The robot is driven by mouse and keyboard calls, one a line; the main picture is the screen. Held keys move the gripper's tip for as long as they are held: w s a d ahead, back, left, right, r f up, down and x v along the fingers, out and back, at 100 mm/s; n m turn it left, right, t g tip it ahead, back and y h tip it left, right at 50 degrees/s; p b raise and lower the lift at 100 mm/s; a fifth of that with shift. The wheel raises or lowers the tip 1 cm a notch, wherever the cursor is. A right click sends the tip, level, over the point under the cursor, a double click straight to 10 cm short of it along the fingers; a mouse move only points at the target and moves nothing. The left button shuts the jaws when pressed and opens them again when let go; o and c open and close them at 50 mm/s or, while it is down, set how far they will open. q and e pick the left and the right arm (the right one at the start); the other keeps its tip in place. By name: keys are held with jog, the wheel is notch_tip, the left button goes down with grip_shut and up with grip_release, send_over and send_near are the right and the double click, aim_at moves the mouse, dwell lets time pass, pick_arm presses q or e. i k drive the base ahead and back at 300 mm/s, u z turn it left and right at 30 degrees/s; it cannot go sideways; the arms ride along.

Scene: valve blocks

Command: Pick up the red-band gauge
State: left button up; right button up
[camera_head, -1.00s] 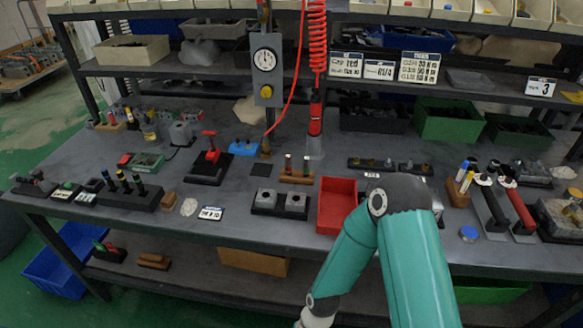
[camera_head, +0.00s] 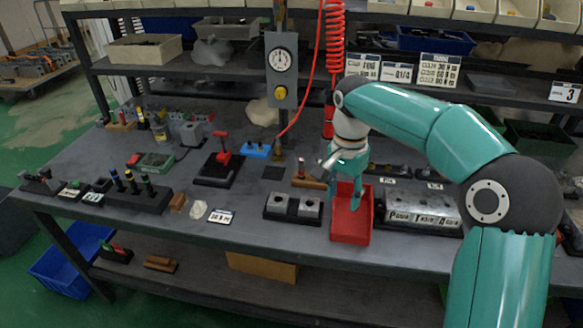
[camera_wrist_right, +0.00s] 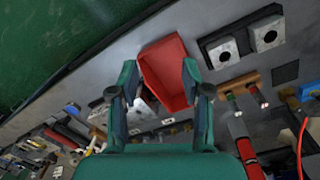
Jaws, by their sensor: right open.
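A small wooden block (camera_head: 310,181) stands behind the red tray and carries upright pin gauges. One gauge (camera_head: 301,168) shows a reddish band in the head view; my gripper hides the block's right part. The wrist view shows the wooden block (camera_wrist_right: 240,86) with two pins, one with a green end and one with a red end (camera_wrist_right: 258,97), right of my fingers. My right gripper (camera_head: 344,196) is open and empty, pointing down above the red tray's back; its spread fingers also show in the wrist view (camera_wrist_right: 160,98). My left gripper is out of view.
The red tray (camera_head: 351,236) lies below my right gripper. A twin grey block fixture (camera_head: 293,207) is to its left, a stamped metal block (camera_head: 420,205) to its right. A red coiled hose (camera_head: 334,40) hangs behind.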

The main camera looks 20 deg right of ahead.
aim_at(301, 162)
jog(key=i, duration=0.85)
jog(key=z, duration=0.05)
